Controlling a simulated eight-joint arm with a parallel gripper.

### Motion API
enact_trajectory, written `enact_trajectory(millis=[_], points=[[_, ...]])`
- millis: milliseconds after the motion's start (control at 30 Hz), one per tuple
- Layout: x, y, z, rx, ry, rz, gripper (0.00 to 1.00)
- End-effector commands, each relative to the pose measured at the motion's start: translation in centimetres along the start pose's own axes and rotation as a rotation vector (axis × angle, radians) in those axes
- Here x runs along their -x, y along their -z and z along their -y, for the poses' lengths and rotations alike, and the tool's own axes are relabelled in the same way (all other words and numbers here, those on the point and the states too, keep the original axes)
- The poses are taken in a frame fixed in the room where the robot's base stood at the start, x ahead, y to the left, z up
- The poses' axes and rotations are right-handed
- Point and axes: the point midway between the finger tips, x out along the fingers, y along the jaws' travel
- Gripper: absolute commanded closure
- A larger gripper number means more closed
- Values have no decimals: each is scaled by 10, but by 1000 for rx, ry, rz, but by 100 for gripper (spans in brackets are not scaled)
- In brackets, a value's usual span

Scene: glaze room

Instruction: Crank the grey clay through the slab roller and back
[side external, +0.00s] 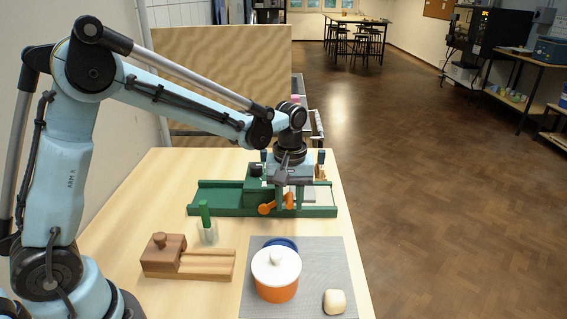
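The slab roller (220,199) is a green frame with a long bed, standing across the table. Its orange crank handle (267,209) shows on the near side, at a slant. A flat pale grey piece, which looks like the clay (306,193), lies on the bed right of the middle, partly hidden by my gripper. My gripper (288,205) points down over the near side of the roller, by the crank. Its fingers overlap the handle's right end in this view. I cannot tell whether they touch or grip it.
In front are a brown wooden block on a grooved base (207,264), a green-handled tool in a clear holder (205,216), and a grey mat (329,263). On the mat are an orange pot with white lid (277,289), a blue dish (281,242) and a cream lump (335,302).

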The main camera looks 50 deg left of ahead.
Motion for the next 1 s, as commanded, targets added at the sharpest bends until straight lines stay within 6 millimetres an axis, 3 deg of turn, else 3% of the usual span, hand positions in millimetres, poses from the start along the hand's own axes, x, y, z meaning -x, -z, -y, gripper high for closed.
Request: enact_trajectory(millis=[700,1000], points=[[63,0,0,0,0,0,66],[66,0,0,0,0,0,66]])
